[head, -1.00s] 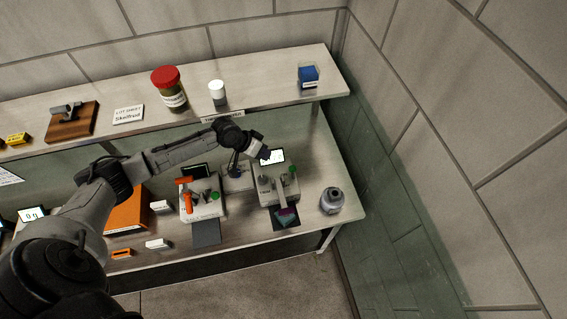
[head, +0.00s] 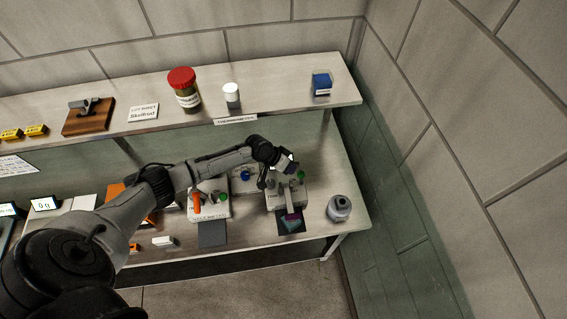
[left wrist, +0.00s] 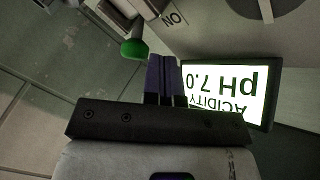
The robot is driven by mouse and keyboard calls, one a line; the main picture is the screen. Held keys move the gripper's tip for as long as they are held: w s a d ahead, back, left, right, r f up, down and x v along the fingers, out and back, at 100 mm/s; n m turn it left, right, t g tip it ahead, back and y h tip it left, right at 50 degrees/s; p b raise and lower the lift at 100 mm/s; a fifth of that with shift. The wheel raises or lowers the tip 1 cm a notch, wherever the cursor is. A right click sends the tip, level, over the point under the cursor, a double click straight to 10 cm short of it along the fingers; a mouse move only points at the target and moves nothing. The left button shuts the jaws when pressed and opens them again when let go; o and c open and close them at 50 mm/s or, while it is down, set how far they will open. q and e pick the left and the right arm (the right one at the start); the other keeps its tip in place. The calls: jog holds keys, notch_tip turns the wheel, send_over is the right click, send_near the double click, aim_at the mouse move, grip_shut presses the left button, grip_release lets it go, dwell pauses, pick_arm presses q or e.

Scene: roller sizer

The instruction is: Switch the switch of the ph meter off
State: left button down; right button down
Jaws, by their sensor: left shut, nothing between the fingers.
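The pH meter (head: 287,201) is a pale device at the right end of the lower bench. Its lit screen (left wrist: 222,88) reads "ACIDITY pH 7.0" upside down in the left wrist view. Its switch lever with a green tip (left wrist: 134,47) stands by an "ON" label (left wrist: 175,17); the green tip also shows in the head view (head: 301,175). My left gripper (head: 284,168) is over the meter and hides most of the screen in the head view. Its shut fingers (left wrist: 163,75) are empty, close beside the green tip; contact cannot be told. My right gripper is out of view.
A second device with an orange lever (head: 197,203) stands left of the meter, with a blue knob (head: 245,174) between them. A grey jar (head: 339,208) stands to the right. The upper shelf (head: 280,103) runs behind, holding a red-lidded jar (head: 184,90).

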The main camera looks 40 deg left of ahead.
pick_arm(q)
jog(key=shift+w+d+f, duration=0.3)
jog(key=shift+f, duration=0.2)
jog(key=shift+d+r+p, duration=0.15)
jog(key=shift+r+p, duration=0.05)
jog(key=shift+p, duration=0.25)
jog(key=shift+s+y, duration=0.1)
jog(key=shift+y, duration=0.2)
jog(key=shift+d+t+p, duration=0.1)
jog(key=shift+t+p, duration=0.2)
jog(key=shift+p, duration=0.05)
